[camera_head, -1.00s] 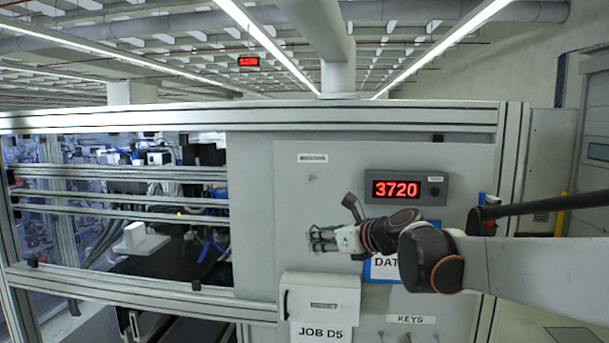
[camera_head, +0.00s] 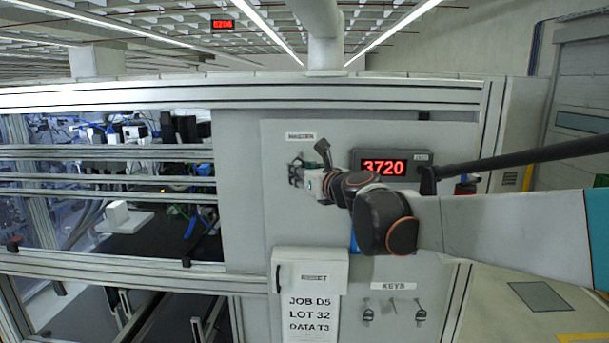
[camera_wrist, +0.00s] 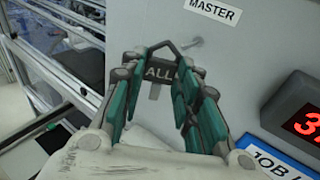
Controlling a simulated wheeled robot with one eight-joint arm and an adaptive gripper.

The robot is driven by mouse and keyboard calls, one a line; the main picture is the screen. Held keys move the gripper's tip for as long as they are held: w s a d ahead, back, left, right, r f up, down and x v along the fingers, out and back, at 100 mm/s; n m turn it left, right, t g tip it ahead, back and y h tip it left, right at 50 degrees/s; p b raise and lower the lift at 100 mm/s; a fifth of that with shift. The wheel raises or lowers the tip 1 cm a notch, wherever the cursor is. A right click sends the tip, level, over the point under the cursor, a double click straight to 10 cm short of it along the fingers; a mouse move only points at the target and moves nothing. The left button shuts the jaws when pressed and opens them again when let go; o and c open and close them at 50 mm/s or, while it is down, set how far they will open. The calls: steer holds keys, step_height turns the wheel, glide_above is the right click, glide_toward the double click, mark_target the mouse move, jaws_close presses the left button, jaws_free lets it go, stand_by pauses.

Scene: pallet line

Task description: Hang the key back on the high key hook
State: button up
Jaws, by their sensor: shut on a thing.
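My gripper (camera_wrist: 157,86) is shut on the key. In the wrist view the key's dark tag (camera_wrist: 161,73) shows between the green fingers, with the letters "ALL" readable and a dark angular loop above it. A small grey hook (camera_wrist: 188,44) sticks out of the panel below the "MASTER" label (camera_wrist: 213,9), above and right of the tag. The loop appears apart from the hook. In the head view my gripper (camera_head: 297,176) is just below the "MASTER" label (camera_head: 301,136); the key is too small to make out there.
A red "3720" display (camera_head: 384,167) is right of my gripper. A white box (camera_head: 310,268) with job papers is below it. Several keys hang under the "KEYS" label (camera_head: 393,286) at lower right. The panel left of my gripper is bare.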

steer(key=w+f, duration=0.1)
steer(key=w, duration=0.5)
steer(key=shift+w+d+f+b, duration=0.15)
steer(key=shift+w+b, duration=0.15)
steer(key=shift+b, duration=0.15)
stand_by(0.4)
stand_by(0.5)
steer(key=o, duration=1.1)
